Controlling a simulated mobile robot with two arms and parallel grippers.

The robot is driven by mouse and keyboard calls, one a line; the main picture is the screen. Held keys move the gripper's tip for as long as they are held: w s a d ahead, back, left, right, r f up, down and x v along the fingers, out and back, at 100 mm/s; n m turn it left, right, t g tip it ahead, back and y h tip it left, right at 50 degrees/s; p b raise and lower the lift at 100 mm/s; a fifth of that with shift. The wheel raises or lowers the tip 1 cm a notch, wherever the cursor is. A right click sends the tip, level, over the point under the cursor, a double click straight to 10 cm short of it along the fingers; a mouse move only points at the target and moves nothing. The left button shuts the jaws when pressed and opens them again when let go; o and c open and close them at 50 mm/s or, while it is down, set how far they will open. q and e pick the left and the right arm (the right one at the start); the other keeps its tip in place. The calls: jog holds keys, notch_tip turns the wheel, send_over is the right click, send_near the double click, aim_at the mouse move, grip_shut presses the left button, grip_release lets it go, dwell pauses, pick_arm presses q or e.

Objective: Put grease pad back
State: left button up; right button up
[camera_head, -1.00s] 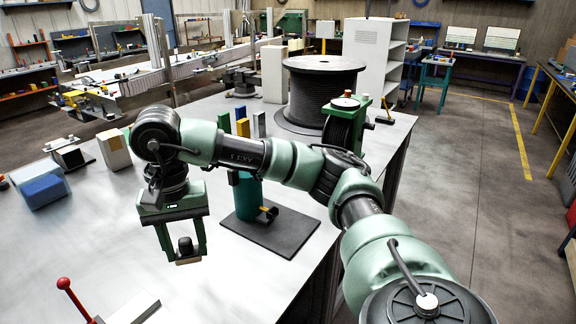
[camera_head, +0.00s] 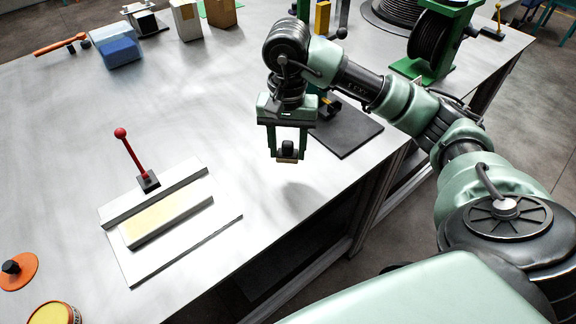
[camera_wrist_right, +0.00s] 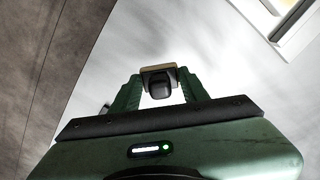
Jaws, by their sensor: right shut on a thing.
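The grease pad (camera_head: 287,151), a small block with a black knob on top and a tan underside, is between the fingers of my right gripper (camera_head: 288,150). The gripper is shut on the knob and holds the pad above the metal table, near its front edge. In the right wrist view the pad (camera_wrist_right: 158,72) shows between the green fingers. At the lower left stand an open round tin (camera_head: 52,314) with yellow contents, cut by the picture edge, and an orange disc (camera_head: 17,270) with a black knob. My left gripper is not in view.
A white fixture (camera_head: 170,215) with a pale yellow strip lies left of the gripper, with a red-knobbed lever (camera_head: 131,155) behind it. A dark mat (camera_head: 345,135) lies right of the gripper. The table (camera_head: 75,140) is clear at the left middle.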

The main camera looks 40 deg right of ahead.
aim_at(287, 177)
notch_tip(287, 177, down, 6)
jog(key=shift+f+p, duration=0.15)
jog(key=shift+p, duration=0.35)
jog(key=shift+f, duration=0.1)
jog(key=shift+f, duration=0.1)
jog(key=o, duration=1.3)
